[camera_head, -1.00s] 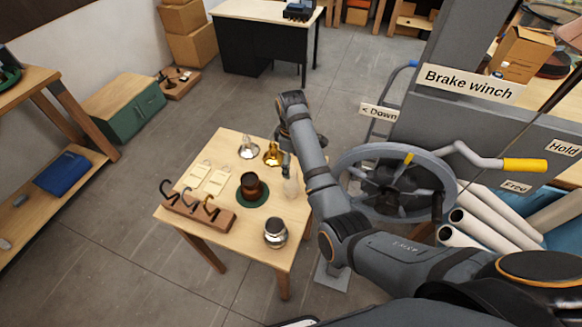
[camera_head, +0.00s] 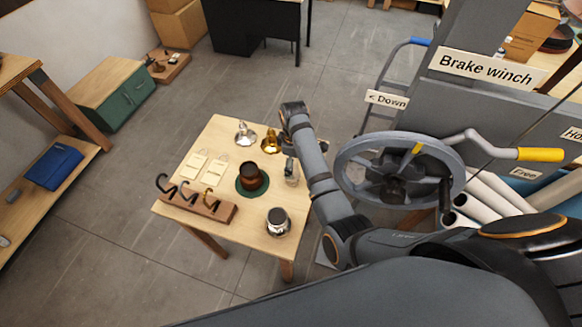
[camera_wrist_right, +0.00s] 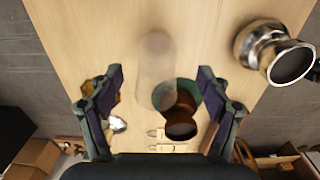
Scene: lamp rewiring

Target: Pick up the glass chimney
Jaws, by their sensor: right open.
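The glass chimney (camera_head: 293,173) is a clear, pale tube near the right edge of the small wooden table (camera_head: 240,246). In the right wrist view the chimney (camera_wrist_right: 155,68) shows as a faint see-through cylinder. My right gripper (camera_wrist_right: 160,80) is open, with one finger on each side of the chimney's line. I cannot tell whether either finger touches the glass. My left gripper is not in view.
Close by stand a brown pot (camera_head: 250,177) on a green round mat, a silver jar (camera_head: 278,221), a brass part (camera_head: 270,142) and a silver part (camera_head: 244,134). A hook rack (camera_head: 200,204) lines the front left. A winch wheel (camera_head: 400,172) stands right of the table.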

